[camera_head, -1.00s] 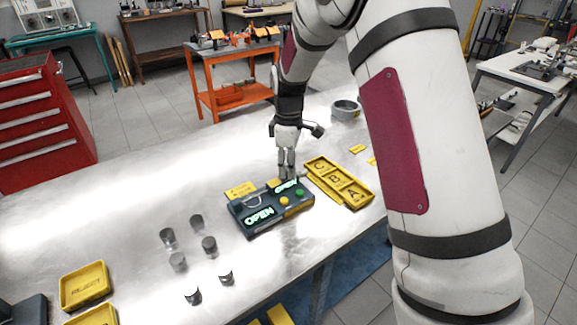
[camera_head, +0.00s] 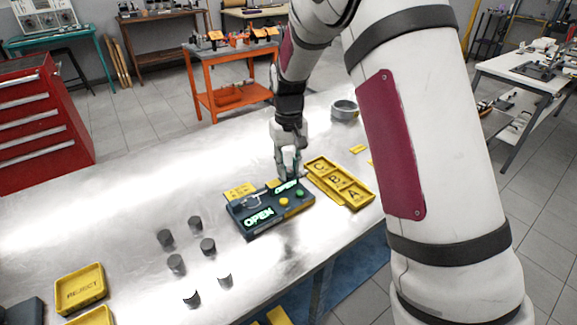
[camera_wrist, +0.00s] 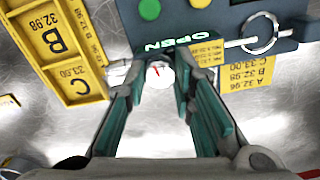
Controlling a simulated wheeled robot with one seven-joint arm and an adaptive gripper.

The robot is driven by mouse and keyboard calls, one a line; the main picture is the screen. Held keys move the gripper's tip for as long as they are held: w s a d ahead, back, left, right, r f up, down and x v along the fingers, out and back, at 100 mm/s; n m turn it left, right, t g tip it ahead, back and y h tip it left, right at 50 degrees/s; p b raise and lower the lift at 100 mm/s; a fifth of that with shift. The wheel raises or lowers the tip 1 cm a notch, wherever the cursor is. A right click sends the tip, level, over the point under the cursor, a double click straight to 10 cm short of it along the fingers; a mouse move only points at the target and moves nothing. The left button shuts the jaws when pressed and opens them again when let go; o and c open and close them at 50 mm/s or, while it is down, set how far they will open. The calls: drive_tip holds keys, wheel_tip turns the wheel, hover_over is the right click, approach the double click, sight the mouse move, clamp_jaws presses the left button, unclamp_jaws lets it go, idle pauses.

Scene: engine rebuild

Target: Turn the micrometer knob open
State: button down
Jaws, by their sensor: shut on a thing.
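The micrometer stand (camera_head: 271,213) is a dark block on the metal table, with lit OPEN signs, a yellow and a green button. It also shows at the top of the wrist view (camera_wrist: 205,16). The micrometer's ring-shaped frame (camera_wrist: 262,34) lies on its far edge. The round white knob face (camera_wrist: 160,73) with a red mark sits between my fingers in the wrist view. My gripper (camera_wrist: 158,68) points down and is shut on the knob, fingers on either side of it. In the head view my gripper (camera_head: 288,174) stands at the stand's back edge and hides the knob.
A yellow tray marked A, B, C (camera_head: 338,182) lies close right of the stand. Several grey cylinders (camera_head: 208,247) stand at front left. A yellow REJECT tray (camera_head: 80,290) is farther left. A grey ring (camera_head: 345,109) is at back right. Bare table lies behind left.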

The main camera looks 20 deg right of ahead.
sight(288, 169)
drive_tip(key=m, duration=0.4)
drive_tip(key=shift+m, duration=2.2)
drive_tip(key=c, duration=1.3)
unclamp_jaws()
drive_tip(key=shift+c, duration=0.2)
wheel_tip(288, 169, up, 12)
